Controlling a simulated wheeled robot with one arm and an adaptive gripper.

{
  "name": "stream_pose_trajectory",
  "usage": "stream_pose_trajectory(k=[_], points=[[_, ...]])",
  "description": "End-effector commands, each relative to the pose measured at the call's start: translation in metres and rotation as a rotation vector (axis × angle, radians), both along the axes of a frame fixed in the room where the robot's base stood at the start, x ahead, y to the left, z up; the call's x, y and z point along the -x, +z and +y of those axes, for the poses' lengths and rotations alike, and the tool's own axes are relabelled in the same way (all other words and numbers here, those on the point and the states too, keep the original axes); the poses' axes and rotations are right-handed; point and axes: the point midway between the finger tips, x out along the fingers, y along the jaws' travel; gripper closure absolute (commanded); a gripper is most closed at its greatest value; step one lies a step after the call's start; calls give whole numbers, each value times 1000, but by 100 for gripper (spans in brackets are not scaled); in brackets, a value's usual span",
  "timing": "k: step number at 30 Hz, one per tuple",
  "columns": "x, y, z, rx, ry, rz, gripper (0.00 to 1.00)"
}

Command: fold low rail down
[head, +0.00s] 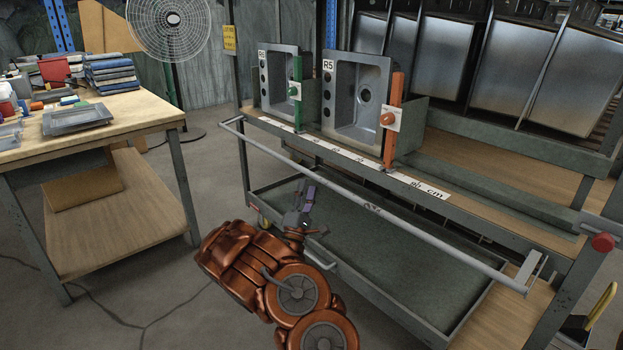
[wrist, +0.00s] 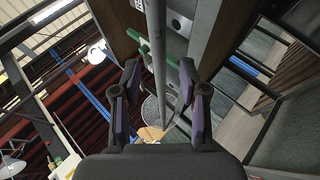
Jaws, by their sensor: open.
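The low rail (head: 370,208) is a long thin grey bar along the front of the rack, standing out from the shelf edge on end arms. It runs from the upper left to a bracket (head: 531,268) at the right. My gripper (head: 307,192) is open and empty, pointing up just below the rail's left half. In the wrist view the rail (wrist: 158,45) passes lengthwise through the gap between the two purple-padded fingers of my gripper (wrist: 159,82). I cannot tell whether it lies between the pads or beyond them; the fingers are apart from it.
A lower tray shelf (head: 400,270) lies behind my arm. A red knob (head: 603,242) is at right. A workbench (head: 95,128) stands left, with open floor between.

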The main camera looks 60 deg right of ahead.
Motion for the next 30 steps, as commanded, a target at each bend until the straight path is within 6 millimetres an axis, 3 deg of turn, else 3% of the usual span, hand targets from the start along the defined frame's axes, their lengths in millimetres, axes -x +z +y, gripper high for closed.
stream_pose_trajectory(k=[10,23,30], points=[[-7,28,-33,2,-3,-3,57],[-10,35,-39,2,-2,1,57],[-10,35,-39,2,-2,-1,81]])
